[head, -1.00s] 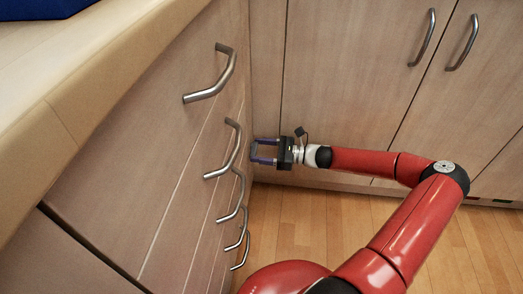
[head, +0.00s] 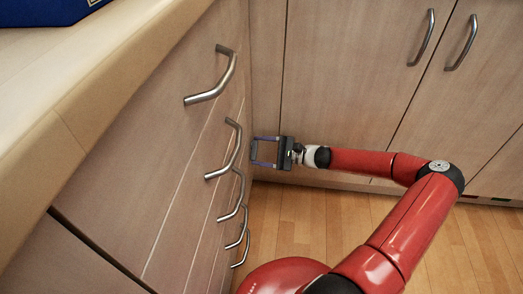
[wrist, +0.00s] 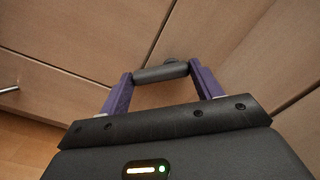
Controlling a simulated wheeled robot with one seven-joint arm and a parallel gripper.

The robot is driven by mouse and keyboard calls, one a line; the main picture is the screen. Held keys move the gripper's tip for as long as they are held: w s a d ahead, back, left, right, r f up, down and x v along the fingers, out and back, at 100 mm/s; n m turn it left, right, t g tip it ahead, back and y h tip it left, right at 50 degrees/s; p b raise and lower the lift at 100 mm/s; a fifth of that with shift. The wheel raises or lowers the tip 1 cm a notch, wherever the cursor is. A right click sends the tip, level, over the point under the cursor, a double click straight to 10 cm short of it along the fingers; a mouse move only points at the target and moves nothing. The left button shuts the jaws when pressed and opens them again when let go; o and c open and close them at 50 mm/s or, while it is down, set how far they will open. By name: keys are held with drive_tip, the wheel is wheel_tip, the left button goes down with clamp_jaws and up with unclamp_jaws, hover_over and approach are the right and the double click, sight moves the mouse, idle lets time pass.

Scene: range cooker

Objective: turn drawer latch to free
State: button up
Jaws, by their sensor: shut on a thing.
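The drawer latch (wrist: 162,73) is a short dark grey bar on the wooden drawer front in the wrist view. It has a rounded knob-like end at its upper right. My gripper (wrist: 158,82) is shut on the latch, with one purple finger at each end of the bar. The bar lies tilted in the wrist view, a little higher at its right. In the head view my gripper (head: 264,152) reaches left to the drawer fronts, low near the inner corner. The latch is too small there to make out clearly.
Several curved metal handles (head: 232,150) line the drawer fronts on the left. Cupboard doors (head: 345,80) with two metal handles stand behind my arm. A countertop (head: 70,95) with a blue object (head: 45,10) is at upper left. The wooden floor (head: 310,225) is clear.

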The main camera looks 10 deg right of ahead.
drive_tip(key=shift+w+d+f+n+b, duration=0.15)
drive_tip(key=shift+n+b, duration=0.3)
drive_tip(key=shift+n, duration=1.2)
drive_tip(key=shift+w+f+n+b, duration=0.15)
drive_tip(key=shift+n+b, duration=0.3)
drive_tip(key=shift+n, duration=1.15)
drive_tip(key=shift+w+d+f+n+b, duration=0.15)
drive_tip(key=shift+n+b, duration=0.3)
drive_tip(key=shift+n, duration=1.2)
drive_tip(key=shift+w+r, duration=0.1)
drive_tip(key=o, duration=1)
drive_tip(key=shift+a, duration=0.1)
drive_tip(key=v, duration=0.8)
drive_tip(key=shift+p, duration=0.35)
